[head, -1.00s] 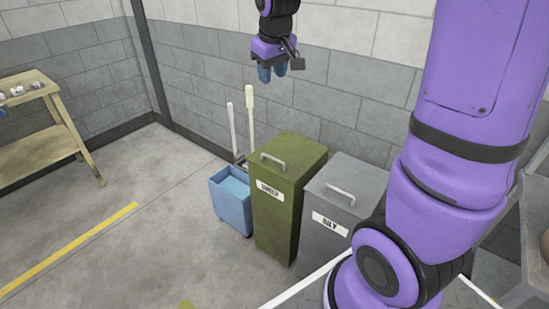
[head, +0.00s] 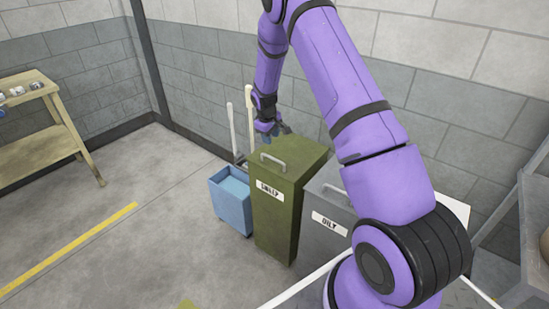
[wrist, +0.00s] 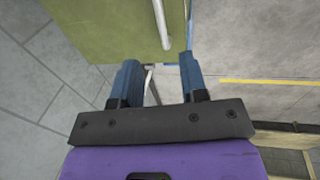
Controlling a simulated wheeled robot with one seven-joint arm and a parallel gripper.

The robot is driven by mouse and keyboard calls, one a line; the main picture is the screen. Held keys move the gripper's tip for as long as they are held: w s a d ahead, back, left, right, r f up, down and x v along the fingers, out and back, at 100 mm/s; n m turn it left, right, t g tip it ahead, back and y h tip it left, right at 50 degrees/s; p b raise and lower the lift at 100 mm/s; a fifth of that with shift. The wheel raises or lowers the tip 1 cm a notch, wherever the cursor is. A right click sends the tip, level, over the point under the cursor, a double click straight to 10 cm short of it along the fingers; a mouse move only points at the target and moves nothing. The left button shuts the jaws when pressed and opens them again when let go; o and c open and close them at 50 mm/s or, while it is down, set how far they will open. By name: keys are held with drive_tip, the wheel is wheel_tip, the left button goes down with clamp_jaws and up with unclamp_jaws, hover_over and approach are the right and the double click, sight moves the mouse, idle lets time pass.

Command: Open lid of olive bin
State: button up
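The olive bin (head: 276,215) stands upright with its lid (head: 300,155) closed. A metal bar handle (head: 273,161) sits on the lid near its left front edge. A white label is on the front. My gripper (head: 268,136) is above the back left part of the lid in the head view. In the wrist view my gripper (wrist: 158,72) has its two blue fingers apart with nothing between them. The olive lid (wrist: 105,25) and its handle (wrist: 161,22) lie beyond the fingertips. I cannot tell the exact gap to the lid.
A grey bin (head: 322,237) labelled OILY stands right beside the olive bin. A blue mop bucket (head: 231,203) with upright handles stands to the left. A block wall (head: 215,90) is close behind. The floor to the left is free up to a wooden bench (head: 40,150).

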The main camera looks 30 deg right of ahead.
sight(275, 159)
drive_tip(key=f, duration=0.4)
drive_tip(key=d+f, duration=0.1)
drive_tip(key=f, duration=0.3)
drive_tip(key=d+f, duration=0.1)
drive_tip(key=f, duration=0.3)
drive_tip(key=shift+w+d, duration=0.15)
drive_tip(key=shift+w, duration=0.25)
clamp_jaws()
